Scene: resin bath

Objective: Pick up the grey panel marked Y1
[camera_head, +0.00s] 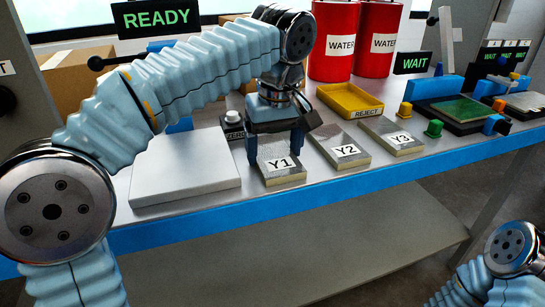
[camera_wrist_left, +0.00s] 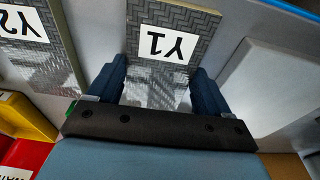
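The grey panel Y1 (camera_head: 282,174), with a white label, lies flat on the bench at the front. My left gripper (camera_head: 276,150) points down over its far part, with one finger at each side. In the left wrist view, the panel (camera_wrist_left: 152,88) shows between the wide-apart fingers of the left gripper (camera_wrist_left: 158,85). The fingertips are close to its side edges; whether they touch is hard to tell. My right gripper is out of view; only part of the right arm shows at the lower right.
Panels Y2 (camera_head: 360,159) and Y3 (camera_head: 417,145) lie to the right of Y1. A white slab (camera_head: 185,172) lies to its left. A yellow reject tray (camera_head: 342,107) and red water containers (camera_head: 335,65) stand behind. A READY sign (camera_head: 156,20) shows at upper left.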

